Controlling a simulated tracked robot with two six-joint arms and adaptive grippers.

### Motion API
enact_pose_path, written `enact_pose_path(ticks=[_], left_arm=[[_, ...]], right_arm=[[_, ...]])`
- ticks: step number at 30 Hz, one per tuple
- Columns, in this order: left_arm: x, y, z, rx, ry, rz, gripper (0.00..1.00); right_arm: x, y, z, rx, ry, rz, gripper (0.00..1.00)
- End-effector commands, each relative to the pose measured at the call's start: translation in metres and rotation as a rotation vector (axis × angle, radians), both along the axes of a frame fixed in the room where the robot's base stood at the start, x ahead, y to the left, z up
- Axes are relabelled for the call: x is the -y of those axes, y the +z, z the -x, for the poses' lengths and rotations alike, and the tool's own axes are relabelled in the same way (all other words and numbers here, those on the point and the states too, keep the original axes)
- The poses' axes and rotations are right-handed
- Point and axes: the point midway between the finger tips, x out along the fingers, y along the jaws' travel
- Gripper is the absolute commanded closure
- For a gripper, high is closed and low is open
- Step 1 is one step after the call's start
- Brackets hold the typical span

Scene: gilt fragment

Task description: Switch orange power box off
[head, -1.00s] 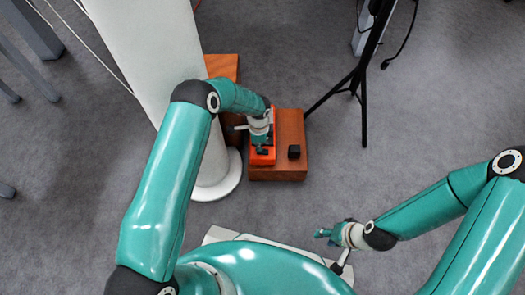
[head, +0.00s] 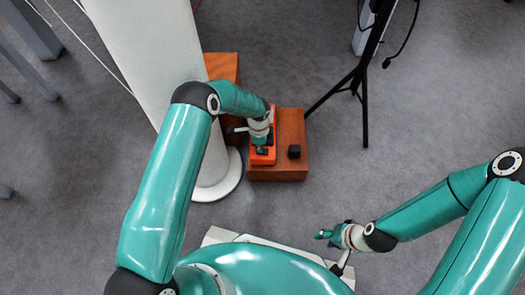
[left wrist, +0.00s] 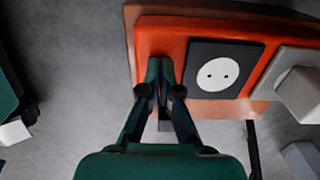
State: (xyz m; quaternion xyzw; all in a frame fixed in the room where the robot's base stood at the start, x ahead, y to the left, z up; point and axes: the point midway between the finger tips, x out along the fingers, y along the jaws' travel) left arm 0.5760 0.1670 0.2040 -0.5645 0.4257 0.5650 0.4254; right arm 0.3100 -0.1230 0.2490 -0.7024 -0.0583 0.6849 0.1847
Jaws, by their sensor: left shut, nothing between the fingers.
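The orange power box (head: 259,160) sits on a brown wooden block, partly covered by my left arm in the head view. In the left wrist view the orange box (left wrist: 155,38) fills the top, with a dark plate holding a round white socket (left wrist: 220,75) and a light grey plug-like part (left wrist: 300,92) to its right. My left gripper (left wrist: 160,68) is shut and empty, its fingertips over the left part of the box face. Whether they touch it I cannot tell. No switch is clearly visible; the fingers hide that area. My right gripper (head: 324,235) hangs apart at lower right, its jaws too small to read.
The brown block (head: 291,128) carries a small black cube (head: 294,151) right of the box. A white column (head: 155,65) with a round foot stands close on the left. A black tripod (head: 364,90) stands at the back right. The grey floor at right is open.

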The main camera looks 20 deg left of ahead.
Motion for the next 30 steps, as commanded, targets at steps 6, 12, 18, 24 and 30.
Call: enact_pose_path(ticks=[6, 12, 18, 24, 30], left_arm=[[0.0, -0.004, 0.0, 0.0, 0.0, 0.0, 1.0], [0.0, -0.006, 0.0, 0.0, 0.0, 0.0, 1.0], [0.0, 0.0, 0.0, 0.001, 0.0, 0.0, 1.0], [0.0, 0.017, 0.0, 0.001, 0.0, 0.0, 1.0], [0.0, 0.033, 0.0, 0.001, 0.0, 0.0, 1.0]], right_arm=[[0.0, -0.004, 0.0, 0.0, 0.0, 0.0, 0.6], [0.0, -0.005, 0.0, 0.0, 0.0, 0.0, 0.6], [0.0, -0.001, 0.0, 0.0, 0.0, 0.0, 0.6], [0.0, 0.008, 0.0, 0.0, 0.0, 0.0, 0.6], [0.0, 0.017, 0.0, 0.0, 0.0, 0.0, 0.6]])
